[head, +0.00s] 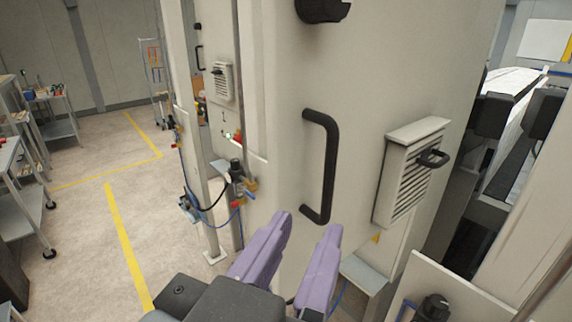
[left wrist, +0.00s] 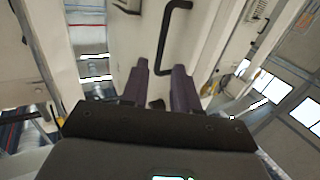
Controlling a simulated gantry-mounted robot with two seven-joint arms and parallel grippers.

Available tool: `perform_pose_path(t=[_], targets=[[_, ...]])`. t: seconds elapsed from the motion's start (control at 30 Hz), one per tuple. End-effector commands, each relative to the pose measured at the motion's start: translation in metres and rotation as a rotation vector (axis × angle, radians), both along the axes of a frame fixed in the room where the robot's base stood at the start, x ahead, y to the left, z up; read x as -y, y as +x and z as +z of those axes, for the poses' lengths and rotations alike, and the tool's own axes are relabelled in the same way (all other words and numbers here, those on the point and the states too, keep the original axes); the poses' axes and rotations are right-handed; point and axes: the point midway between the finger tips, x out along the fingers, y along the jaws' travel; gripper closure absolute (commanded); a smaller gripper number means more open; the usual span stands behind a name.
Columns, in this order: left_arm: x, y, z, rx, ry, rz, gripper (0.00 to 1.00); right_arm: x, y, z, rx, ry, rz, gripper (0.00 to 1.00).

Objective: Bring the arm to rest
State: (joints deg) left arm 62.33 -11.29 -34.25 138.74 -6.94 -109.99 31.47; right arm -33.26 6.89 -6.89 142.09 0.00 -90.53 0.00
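My left gripper (head: 307,222) shows at the bottom middle of the head view. Its two purple fingers are apart with nothing between them. They point toward the lower part of a large pale machine panel that has a black bar handle (head: 331,165). The fingertips appear just below the handle and do not grip it. In the left wrist view the fingers (left wrist: 159,72) also stand apart and empty, with the handle (left wrist: 166,45) beyond them. My right gripper is not in either view.
A louvred vent box (head: 411,172) with a black latch is right of the handle. Valves and hoses (head: 235,185) hang at the machine's left side. Tool carts (head: 50,118) stand at the far left. The floor with yellow lines (head: 128,245) is clear between.

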Motion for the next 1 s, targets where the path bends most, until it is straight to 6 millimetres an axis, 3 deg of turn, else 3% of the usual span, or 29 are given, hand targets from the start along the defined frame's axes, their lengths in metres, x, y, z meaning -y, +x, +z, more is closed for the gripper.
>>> perform_pose_path(t=[0.37,0.47,0.57,0.67,0.83,1.0], targets=[[-0.001,-0.002,0.0,-0.001,-0.001,0.0,0.7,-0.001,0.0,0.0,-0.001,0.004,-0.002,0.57],[-0.001,0.002,-0.007,-0.022,0.0,0.0,0.7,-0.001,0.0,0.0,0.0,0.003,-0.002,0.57],[-0.001,0.012,-0.026,-0.077,0.002,0.003,0.7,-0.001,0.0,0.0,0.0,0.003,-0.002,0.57],[-0.005,0.029,-0.061,-0.173,0.005,0.016,0.7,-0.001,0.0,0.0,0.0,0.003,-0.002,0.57],[-0.024,0.059,-0.145,-0.398,-0.001,0.062,0.7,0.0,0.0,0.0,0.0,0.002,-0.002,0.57],[-0.047,0.071,-0.23,-0.609,-0.01,0.118,0.7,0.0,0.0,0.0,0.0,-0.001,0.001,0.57]])
